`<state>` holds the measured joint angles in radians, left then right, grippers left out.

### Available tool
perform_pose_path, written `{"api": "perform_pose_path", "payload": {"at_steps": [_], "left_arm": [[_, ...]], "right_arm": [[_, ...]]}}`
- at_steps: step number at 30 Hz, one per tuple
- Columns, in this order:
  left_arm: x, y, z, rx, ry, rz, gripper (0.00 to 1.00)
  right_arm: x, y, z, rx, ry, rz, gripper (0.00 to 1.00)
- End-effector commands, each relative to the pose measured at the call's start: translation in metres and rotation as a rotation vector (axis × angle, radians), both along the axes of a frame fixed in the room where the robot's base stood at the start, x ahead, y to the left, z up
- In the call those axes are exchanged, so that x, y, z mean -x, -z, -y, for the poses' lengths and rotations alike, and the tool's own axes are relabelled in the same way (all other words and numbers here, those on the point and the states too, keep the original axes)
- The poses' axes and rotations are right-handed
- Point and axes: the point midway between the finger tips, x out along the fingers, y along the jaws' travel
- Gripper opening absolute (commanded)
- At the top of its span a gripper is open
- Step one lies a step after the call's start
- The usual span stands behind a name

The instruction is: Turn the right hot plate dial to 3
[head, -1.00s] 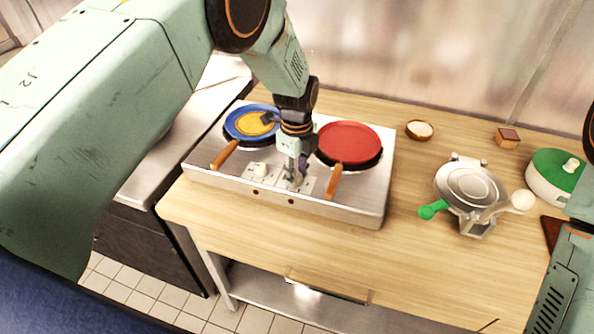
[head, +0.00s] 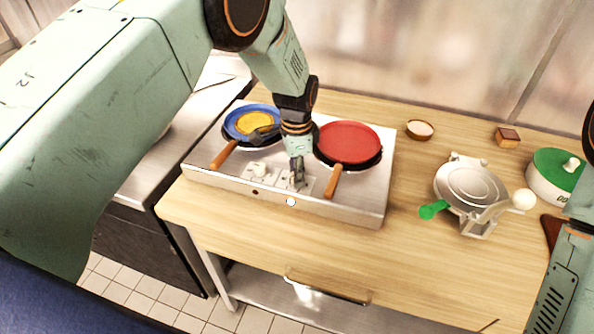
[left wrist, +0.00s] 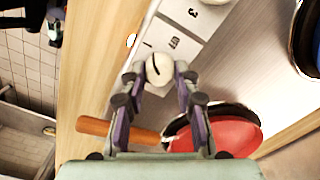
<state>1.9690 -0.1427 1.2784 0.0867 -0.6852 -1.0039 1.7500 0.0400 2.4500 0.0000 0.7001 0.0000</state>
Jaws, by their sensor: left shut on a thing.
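The hot plate (head: 375,196) is a steel box with two dials on its sloped front. My left gripper (head: 297,180) reaches down to the right dial and mostly hides it in the head view. In the left wrist view, the right dial (left wrist: 160,66) is a round white knob with a black pointer line. The fingers of my left gripper (left wrist: 158,82) are shut on it, one on each side. A white plate with dark marks (left wrist: 178,40) lies beside the dial. The left dial (head: 258,168) is free. A small light (head: 291,201) below the right dial glows white. My right gripper is out of view.
A red pan (head: 348,141) sits on the right burner, its wooden handle (head: 332,183) close beside the right dial. A blue pan (head: 245,113) with yellow contents sits on the left. A waffle-iron-like appliance (head: 469,185) and a green-lidded pot (head: 556,170) stand to the right.

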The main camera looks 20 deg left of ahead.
Motion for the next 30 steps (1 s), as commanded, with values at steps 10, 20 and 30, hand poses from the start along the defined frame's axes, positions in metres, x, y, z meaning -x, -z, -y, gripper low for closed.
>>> {"api": "perform_pose_path", "payload": {"at_steps": [10,20,30], "left_arm": [[0.0057,0.0054,-0.0009,-0.002,-0.33,-0.015,0.0],[0.0065,0.006,-0.0007,-0.005,-0.643,-0.017,0.0],[0.0067,0.0061,-0.0004,-0.007,-0.966,-0.016,0.0]], "right_arm": [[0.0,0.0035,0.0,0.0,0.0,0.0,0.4],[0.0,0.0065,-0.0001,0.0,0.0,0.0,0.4],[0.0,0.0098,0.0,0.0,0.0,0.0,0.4]]}}
